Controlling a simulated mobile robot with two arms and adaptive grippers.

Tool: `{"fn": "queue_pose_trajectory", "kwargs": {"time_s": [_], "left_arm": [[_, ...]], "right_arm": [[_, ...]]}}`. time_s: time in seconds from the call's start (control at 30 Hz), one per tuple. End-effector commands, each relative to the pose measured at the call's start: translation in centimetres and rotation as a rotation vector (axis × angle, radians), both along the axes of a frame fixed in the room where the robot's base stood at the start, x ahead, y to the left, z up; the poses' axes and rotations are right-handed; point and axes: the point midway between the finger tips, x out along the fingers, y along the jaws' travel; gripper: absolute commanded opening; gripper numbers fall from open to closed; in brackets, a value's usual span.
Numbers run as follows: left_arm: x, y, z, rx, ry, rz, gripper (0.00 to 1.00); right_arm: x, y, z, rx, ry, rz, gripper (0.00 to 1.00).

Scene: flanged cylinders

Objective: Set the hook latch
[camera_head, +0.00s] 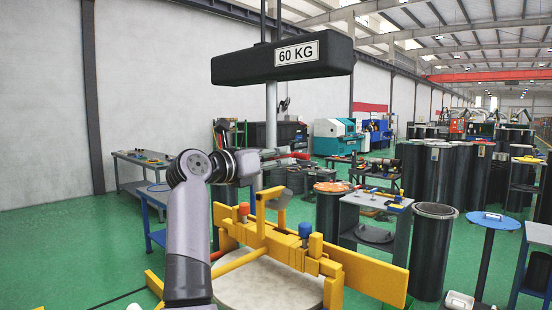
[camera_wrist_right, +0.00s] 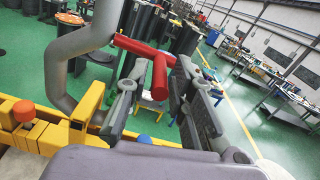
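A red T-shaped handle (camera_wrist_right: 158,78) is joined to a bent grey pipe (camera_wrist_right: 62,78) in the right wrist view. The handle also shows small in the head view (camera_head: 301,155). My right gripper (camera_wrist_right: 158,72) is open, with one finger on each side of the red handle; I cannot tell whether it touches. In the head view my right gripper (camera_head: 276,158) is at the grey upright post (camera_head: 271,118), above the yellow frame (camera_head: 262,236). The frame carries an orange knob (camera_head: 244,209) and a blue knob (camera_head: 305,229). My left gripper is not in view.
A black 60 KG weight (camera_head: 283,62) is up on the post, above my gripper. A pale round slab (camera_head: 268,284) lies inside the yellow frame. A grey cart (camera_head: 376,205) and a dark cylinder (camera_head: 432,252) stand to the right. Green floor is free at left.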

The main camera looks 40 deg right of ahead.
Motion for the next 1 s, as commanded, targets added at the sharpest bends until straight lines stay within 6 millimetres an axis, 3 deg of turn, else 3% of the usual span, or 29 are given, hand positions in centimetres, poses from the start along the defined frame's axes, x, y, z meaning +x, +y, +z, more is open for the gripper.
{"fn": "queue_pose_trajectory", "kwargs": {"time_s": [0.3, 1.0], "left_arm": [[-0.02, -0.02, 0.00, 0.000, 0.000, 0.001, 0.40], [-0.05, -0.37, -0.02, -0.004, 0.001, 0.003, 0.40]], "right_arm": [[-0.01, 0.00, -0.01, 0.000, 0.000, 0.000, 0.00], [0.02, -0.01, -0.03, 0.000, -0.001, 0.001, 0.00]]}}
